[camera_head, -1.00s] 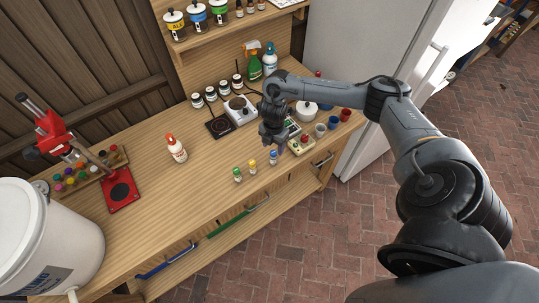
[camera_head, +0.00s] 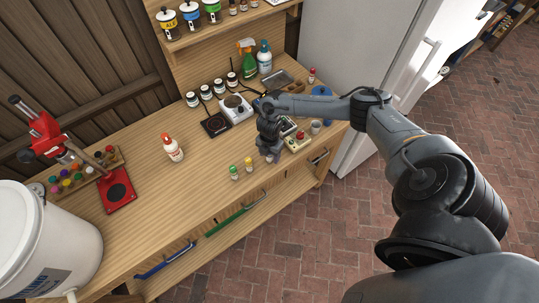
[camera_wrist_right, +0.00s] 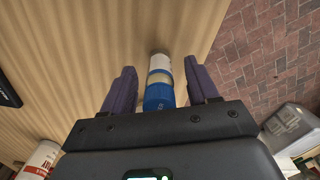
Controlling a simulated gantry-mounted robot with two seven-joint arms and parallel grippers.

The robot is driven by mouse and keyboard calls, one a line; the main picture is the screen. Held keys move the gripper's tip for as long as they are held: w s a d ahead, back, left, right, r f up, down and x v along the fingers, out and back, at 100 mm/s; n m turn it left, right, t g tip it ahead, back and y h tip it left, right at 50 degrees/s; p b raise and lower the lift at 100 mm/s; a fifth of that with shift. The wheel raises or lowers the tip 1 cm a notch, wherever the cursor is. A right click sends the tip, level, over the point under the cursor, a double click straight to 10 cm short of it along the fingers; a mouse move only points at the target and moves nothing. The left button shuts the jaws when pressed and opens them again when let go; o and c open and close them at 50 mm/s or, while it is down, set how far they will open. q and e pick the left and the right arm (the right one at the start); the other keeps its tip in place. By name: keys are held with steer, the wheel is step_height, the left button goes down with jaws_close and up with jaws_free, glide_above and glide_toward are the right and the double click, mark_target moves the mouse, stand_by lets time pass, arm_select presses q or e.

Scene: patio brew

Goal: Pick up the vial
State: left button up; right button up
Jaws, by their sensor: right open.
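A vial with a blue cap and a pale label (camera_wrist_right: 159,68) stands on the wooden bench near its front edge. In the right wrist view it lies between the two purple fingers of my right gripper (camera_wrist_right: 162,82), with a gap on each side. My right gripper (camera_head: 269,152) is open and pointed down at the vial, and in the head view it hides most of it. A green-capped vial (camera_head: 233,172) and a yellow-capped vial (camera_head: 249,165) stand to the left of it. My left gripper is not in view.
A scale (camera_head: 236,109) and a black pad (camera_head: 215,125) are behind the gripper. A device with a red knob (camera_head: 297,141) and a grey cup (camera_head: 316,127) are close on its right.

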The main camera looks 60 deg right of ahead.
jaws_close()
steer(key=shift+r, duration=0.15)
